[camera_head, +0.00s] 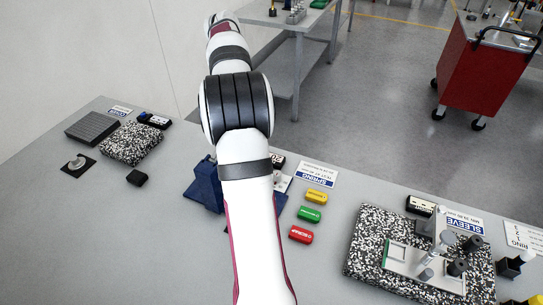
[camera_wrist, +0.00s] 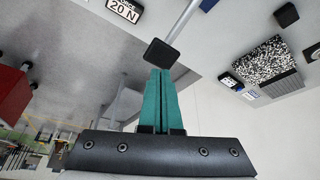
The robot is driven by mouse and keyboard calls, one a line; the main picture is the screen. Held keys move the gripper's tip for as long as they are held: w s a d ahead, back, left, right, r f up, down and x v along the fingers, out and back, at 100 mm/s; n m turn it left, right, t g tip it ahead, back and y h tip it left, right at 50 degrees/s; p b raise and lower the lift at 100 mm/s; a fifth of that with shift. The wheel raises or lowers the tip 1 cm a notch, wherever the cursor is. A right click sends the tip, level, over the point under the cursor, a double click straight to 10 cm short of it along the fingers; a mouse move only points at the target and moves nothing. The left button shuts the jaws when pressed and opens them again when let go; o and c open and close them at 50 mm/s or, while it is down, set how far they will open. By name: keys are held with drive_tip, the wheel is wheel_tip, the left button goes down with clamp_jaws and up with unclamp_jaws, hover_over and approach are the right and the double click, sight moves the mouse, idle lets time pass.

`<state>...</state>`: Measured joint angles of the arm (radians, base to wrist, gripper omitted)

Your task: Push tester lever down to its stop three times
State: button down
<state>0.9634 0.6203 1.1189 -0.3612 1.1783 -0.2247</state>
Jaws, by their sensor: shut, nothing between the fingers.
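The tester's lever shows in the wrist view as a thin pale metal rod (camera_wrist: 186,20) with a black rectangular pad (camera_wrist: 160,53) at its end. My gripper (camera_wrist: 160,72) has its two teal fingers shut together and empty, with the tips right at the pad's edge. I cannot tell whether they touch it. In the head view, a blue tester body (camera_head: 204,186) stands on the table, partly hidden behind my arm. My arm also hides the lever and gripper in that view. A "20 N" label (camera_wrist: 124,10) shows near the lever in the wrist view.
Right of the tester lie a SPRING card (camera_head: 315,174) and yellow (camera_head: 316,196), green (camera_head: 308,214) and red (camera_head: 301,234) blocks. A speckled slab (camera_head: 368,242) with a fixture lies at right. Another speckled slab (camera_head: 131,143) and a small black block (camera_head: 137,178) lie at left. The front-left table is clear.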

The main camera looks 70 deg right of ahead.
drive_tip(key=shift+f, duration=0.3)
drive_tip(key=shift+f, duration=3.65)
drive_tip(key=shift+s+a+f, duration=0.1)
wheel_tip(320, 180, up, 14)
drive_tip(key=shift+r, duration=0.25)
idle(0.6)
